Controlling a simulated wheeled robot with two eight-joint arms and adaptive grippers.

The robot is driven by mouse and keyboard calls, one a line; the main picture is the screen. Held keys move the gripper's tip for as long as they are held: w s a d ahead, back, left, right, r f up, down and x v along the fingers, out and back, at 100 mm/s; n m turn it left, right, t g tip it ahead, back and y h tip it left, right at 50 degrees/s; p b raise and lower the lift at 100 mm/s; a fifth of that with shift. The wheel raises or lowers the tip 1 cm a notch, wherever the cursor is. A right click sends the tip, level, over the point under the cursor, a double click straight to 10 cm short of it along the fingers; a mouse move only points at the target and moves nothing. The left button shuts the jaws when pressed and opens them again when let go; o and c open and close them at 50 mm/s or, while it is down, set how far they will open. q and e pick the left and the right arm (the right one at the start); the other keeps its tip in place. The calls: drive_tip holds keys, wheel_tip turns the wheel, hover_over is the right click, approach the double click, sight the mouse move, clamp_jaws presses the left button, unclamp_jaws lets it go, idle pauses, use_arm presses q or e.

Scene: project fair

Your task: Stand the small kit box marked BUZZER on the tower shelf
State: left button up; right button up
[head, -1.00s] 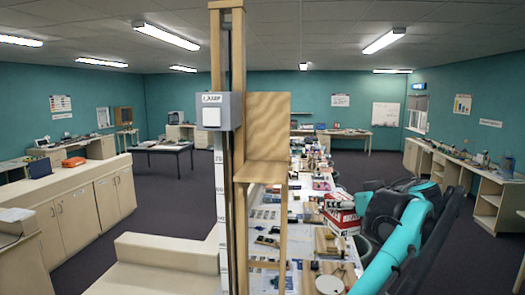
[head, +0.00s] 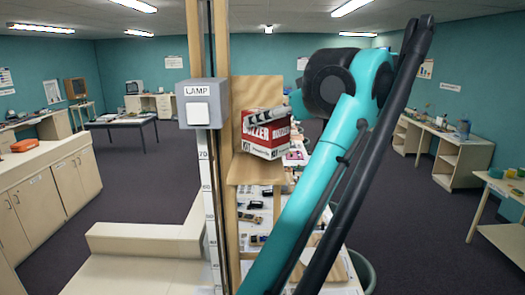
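The small kit box marked BUZZER (head: 266,143) is red and white and looks slightly tilted. It is over the wooden tower shelf (head: 252,175), in front of its back board (head: 239,95). I cannot tell whether its underside touches the shelf. My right arm comes up from the bottom and bends over at the top right. The grey finger of my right gripper (head: 266,117) lies along the top of the box, and the gripper appears shut on it. The far finger is hidden. My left gripper is not in view.
A grey box marked LAMP (head: 203,103) is on the tower post left of the shelf, above a numbered scale (head: 209,200). Behind and below is a cluttered table (head: 340,288). A cream counter (head: 145,240) stands at the lower left.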

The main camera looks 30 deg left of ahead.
sight(263, 138)
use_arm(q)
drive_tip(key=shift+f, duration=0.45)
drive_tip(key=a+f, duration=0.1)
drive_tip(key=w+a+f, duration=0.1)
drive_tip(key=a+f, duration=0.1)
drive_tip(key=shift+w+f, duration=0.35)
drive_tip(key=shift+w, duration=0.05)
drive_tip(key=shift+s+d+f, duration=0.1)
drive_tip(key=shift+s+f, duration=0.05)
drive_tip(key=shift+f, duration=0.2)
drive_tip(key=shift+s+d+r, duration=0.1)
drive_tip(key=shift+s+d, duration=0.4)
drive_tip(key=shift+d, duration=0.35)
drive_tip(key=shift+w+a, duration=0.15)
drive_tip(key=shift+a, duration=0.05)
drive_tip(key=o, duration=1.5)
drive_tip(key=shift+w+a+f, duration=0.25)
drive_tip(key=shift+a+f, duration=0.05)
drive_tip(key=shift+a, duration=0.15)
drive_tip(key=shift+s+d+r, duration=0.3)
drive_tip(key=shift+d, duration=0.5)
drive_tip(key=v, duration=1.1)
use_arm(e)
drive_tip(key=shift+w+a+f, duration=0.3)
drive_tip(key=shift+w+a, duration=0.1)
drive_tip(key=shift+a, duration=0.3)
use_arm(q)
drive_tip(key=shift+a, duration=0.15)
